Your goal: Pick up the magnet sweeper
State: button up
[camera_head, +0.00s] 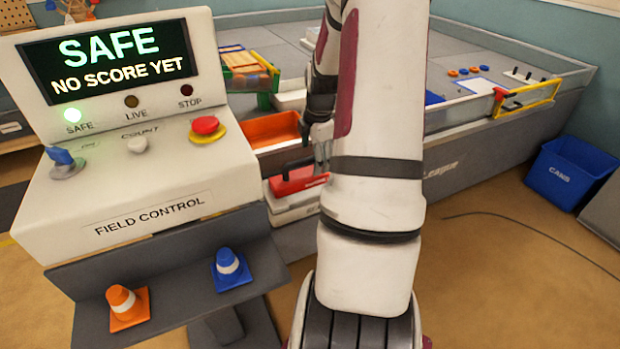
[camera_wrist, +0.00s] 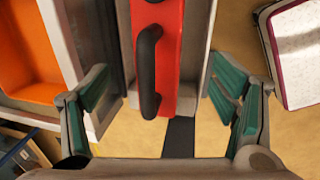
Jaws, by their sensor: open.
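The magnet sweeper (camera_head: 300,181) looks like a red bar with a black handle. It sits on a pale bin or ledge at the front of the field table, left of my arm. In the wrist view the red sweeper (camera_wrist: 172,50) fills the upper middle, and its black handle (camera_wrist: 148,72) runs lengthwise. My gripper (camera_wrist: 158,82) is open, with one green-padded finger on each side of the sweeper and handle. No finger visibly touches it. In the head view my gripper (camera_head: 322,150) is partly hidden behind my arm, beside the sweeper.
An orange bin (camera_head: 273,130) is just behind the sweeper and also shows in the wrist view (camera_wrist: 30,50). The field control console (camera_head: 150,190) stands close on the left, with two small cones on its shelf. A blue cans bin (camera_head: 570,172) is at the right.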

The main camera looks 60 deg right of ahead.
aim_at(310, 159)
jog(key=f, duration=0.2)
jog(key=w+f+b, duration=0.1)
jog(key=f, duration=0.2)
jog(key=f+b, duration=0.1)
jog(key=f, duration=0.1)
jog(key=shift+w+d+f, duration=0.15)
jog(key=shift+w+d, duration=0.15)
jog(key=shift+d, duration=0.1)
jog(key=c, duration=1.6)
jog(key=shift+r, duration=0.55)
notch_tip(310, 159, up, 3)
jog(key=shift+r+p, duration=0.1)
jog(key=shift+p, duration=0.6)
jog(key=s+a+p, duration=0.3)
jog(key=s+a, duration=0.7)
jog(key=s, duration=0.1)
jog(key=shift+s+a+r, duration=0.4)
jog(key=shift+r, duration=0.05)
